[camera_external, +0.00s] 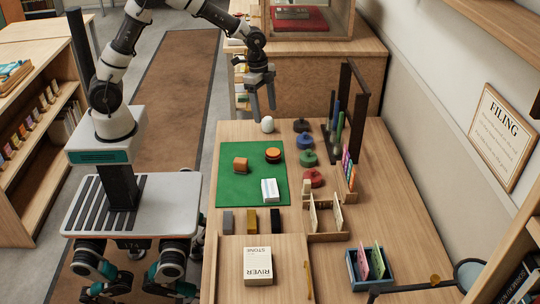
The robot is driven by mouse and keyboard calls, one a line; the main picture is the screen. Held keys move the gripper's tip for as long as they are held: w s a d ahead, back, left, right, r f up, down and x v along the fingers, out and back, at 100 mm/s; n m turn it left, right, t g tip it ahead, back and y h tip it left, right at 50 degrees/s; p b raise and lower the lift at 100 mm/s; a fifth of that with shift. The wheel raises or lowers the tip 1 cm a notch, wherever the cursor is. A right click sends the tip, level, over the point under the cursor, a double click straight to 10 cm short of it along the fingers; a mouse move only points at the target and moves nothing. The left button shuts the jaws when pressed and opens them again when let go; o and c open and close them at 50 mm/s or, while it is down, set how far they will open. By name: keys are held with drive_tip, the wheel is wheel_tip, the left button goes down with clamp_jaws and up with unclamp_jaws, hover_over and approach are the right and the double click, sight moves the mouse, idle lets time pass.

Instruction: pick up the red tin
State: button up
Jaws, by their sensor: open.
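My gripper (263,108) is open and empty, pointing down above the far end of the table, near a white egg-shaped object (267,124).
The mat also holds an orange block (240,164) and a white box (270,189). A dark rack (355,110) stands right of the round objects. A wooden divider tray (328,222), small blocks (252,221), a book (258,265) and a blue box (370,268) are nearer.

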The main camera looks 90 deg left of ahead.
drive_tip(key=b, duration=0.1)
hover_over(273, 152)
drive_tip(key=s+a, duration=0.1)
wheel_tip(273, 152, down, 12)
drive_tip(key=shift+s+a+r, duration=0.1)
drive_tip(key=shift+s+r, duration=0.05)
drive_tip(key=shift+w+d+f+b, duration=0.1)
drive_tip(key=shift+w+d+f, duration=0.1)
drive_tip(key=shift+f, duration=0.7)
drive_tip(key=shift+w+d+f+b, duration=0.1)
drive_tip(key=shift+w+f, duration=0.1)
drive_tip(key=shift+f, duration=0.65)
drive_tip(key=shift+w+d+f+b, duration=0.1)
drive_tip(key=shift+w+d+f, duration=0.1)
drive_tip(key=shift+f, duration=0.7)
drive_tip(key=c, duration=1.2)
drive_tip(key=shift+r, duration=0.1)
